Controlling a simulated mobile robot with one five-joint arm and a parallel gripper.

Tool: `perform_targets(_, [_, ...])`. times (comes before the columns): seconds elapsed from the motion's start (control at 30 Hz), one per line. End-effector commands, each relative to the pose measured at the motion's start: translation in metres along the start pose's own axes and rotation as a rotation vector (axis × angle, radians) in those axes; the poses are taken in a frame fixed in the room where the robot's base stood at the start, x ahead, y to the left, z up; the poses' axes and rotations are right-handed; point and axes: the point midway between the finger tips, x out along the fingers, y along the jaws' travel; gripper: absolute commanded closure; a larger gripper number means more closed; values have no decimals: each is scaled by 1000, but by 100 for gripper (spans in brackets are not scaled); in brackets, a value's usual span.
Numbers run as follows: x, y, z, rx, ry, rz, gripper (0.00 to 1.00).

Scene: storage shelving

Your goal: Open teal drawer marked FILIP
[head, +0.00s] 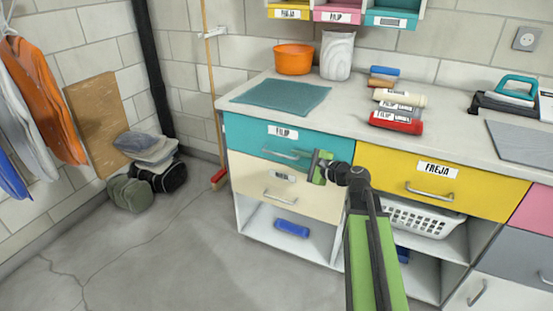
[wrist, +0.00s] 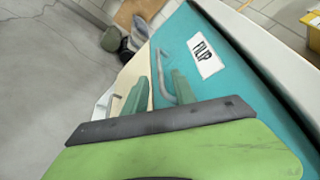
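The teal drawer (head: 245,135) with the FILIP label (head: 283,132) sits under the worktop at the left and looks closed. Its grey bar handle (head: 281,154) is below the label. In the wrist view, the teal front (wrist: 222,88), the label (wrist: 205,58) and the handle (wrist: 168,66) show up close. My gripper (head: 318,165) is at the drawer's right part, near the handle's right end. In the wrist view, my gripper (wrist: 160,76) has its two fingers apart, with the handle appearing between them. I cannot tell whether they touch it.
A cream drawer (head: 250,180) with its own handle (head: 281,197) is directly below. A yellow FREJA drawer (head: 385,185) is to the right. An open shelf with a blue roll (head: 291,229) is underneath. The floor (head: 170,250) in front and left is clear.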

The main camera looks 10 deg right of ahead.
Motion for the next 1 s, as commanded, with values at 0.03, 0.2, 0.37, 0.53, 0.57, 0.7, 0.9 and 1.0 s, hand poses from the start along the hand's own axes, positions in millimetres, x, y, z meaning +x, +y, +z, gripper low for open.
perform_targets(0.03, [16, 1, -2, -1, -3, 2, 68])
perform_targets(0.2, [57, 1, -2, -1, -2, 2, 68])
perform_targets(0.37, [81, 1, -2, -2, 0, 1, 68])
perform_targets(0.53, [90, 0, -1, -1, 0, 1, 68])
perform_targets(0.57, [91, 0, 0, -1, 0, 1, 68])
perform_targets(0.7, [90, 0, 0, -1, 1, 1, 68])
perform_targets(0.9, [90, 0, -1, -1, 1, 0, 85])
perform_targets(1.0, [90, 0, -1, -1, 1, 0, 98])
